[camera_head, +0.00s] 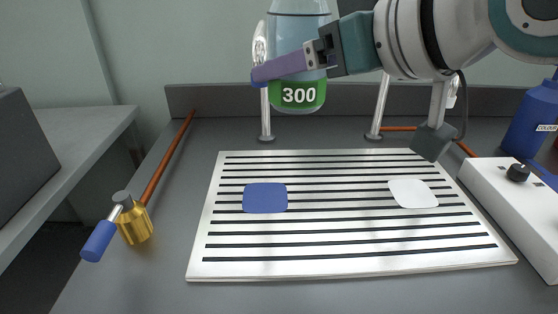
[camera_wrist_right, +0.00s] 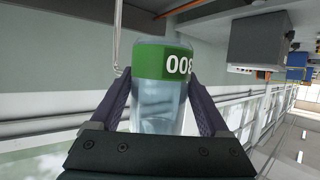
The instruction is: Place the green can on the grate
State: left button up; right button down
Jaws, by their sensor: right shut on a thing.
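The green can (camera_head: 299,96) is a pale blue-grey cylinder with a green band marked 300. My right gripper (camera_head: 288,66) is shut on it from the right and holds it above the back left part of the grate, apart from it. In the right wrist view the can (camera_wrist_right: 160,115) stands between both fingers of the gripper (camera_wrist_right: 168,105). The grate (camera_head: 340,262) is a pale slotted plate on the grey counter. A blue rounded patch (camera_head: 265,198) and a white rounded patch (camera_head: 413,194) lie on it. The can's top is cut off in the head view. My left gripper is not in view.
A brass valve with a blue handle (camera_head: 98,241) and a copper pipe (camera_head: 168,160) stand left of the grate. A white box with a black knob (camera_head: 517,173) is at the right, with a blue container (camera_head: 533,118) behind. Metal posts (camera_head: 380,105) rise behind the grate.

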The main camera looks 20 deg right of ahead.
jog(key=shift+a+f, duration=0.15)
jog(key=shift+f, duration=0.4)
notch_tip(320, 180, down, 16)
jog(key=b, duration=0.5)
jog(key=shift+r, duration=0.25)
pick_arm(q)
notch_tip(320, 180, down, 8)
jog(key=b, duration=0.2)
pick_arm(e)
jog(key=shift+f, duration=2.1)
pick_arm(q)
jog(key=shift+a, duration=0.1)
pick_arm(e)
jog(key=shift+f, duration=0.1)
grip_release()
jog(key=shift+f, duration=0.1)
